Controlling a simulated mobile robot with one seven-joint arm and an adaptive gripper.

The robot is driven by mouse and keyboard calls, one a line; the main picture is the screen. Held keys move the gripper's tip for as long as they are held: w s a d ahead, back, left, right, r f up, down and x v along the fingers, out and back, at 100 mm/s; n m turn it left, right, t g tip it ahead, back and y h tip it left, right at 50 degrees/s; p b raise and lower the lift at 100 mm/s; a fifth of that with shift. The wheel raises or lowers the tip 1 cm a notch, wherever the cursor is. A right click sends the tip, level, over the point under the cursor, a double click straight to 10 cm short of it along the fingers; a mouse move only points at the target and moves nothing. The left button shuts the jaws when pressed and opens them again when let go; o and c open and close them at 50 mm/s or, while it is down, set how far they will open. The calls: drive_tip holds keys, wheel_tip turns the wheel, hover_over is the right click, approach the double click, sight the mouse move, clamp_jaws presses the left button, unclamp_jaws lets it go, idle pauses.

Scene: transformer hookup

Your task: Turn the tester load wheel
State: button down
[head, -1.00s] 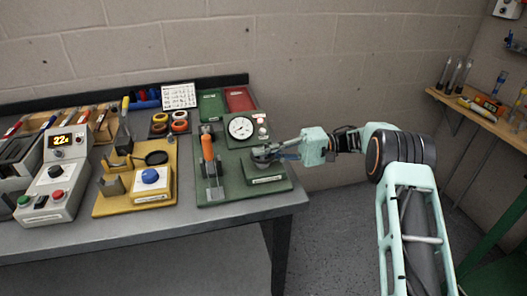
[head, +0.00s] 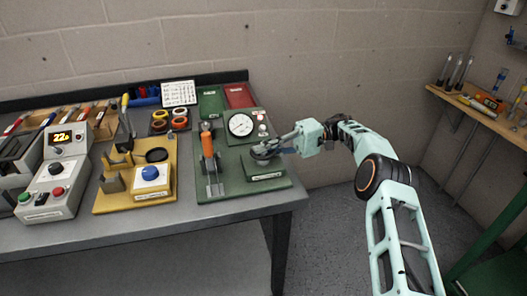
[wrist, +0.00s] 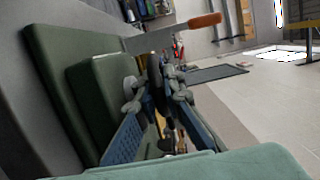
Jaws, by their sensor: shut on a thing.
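The tester (head: 215,192) is a green board with an orange-handled lever (head: 207,146), a round white dial (head: 241,125) and a dark grey load wheel (head: 262,154) on a block at its right. My gripper (head: 275,149) reaches in from the right and is shut on the wheel's rim. In the wrist view, the fingers (wrist: 155,90) close on the dark wheel edge (wrist: 154,68), which shows edge-on between them. The fingers hide part of the wheel. The lever's orange handle (wrist: 204,21) shows at the top. The dial's reading is too small to tell.
A yellow board (head: 107,205) with a blue button stands left of the tester, and a grey control box (head: 62,178) is farther left. Green (head: 211,101) and red (head: 240,95) plates lie behind. The table's right edge is close to the tester, with open floor beyond.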

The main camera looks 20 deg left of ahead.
drive_tip(key=shift+s+a, duration=0.1)
drive_tip(key=c, duration=2.3)
unclamp_jaws()
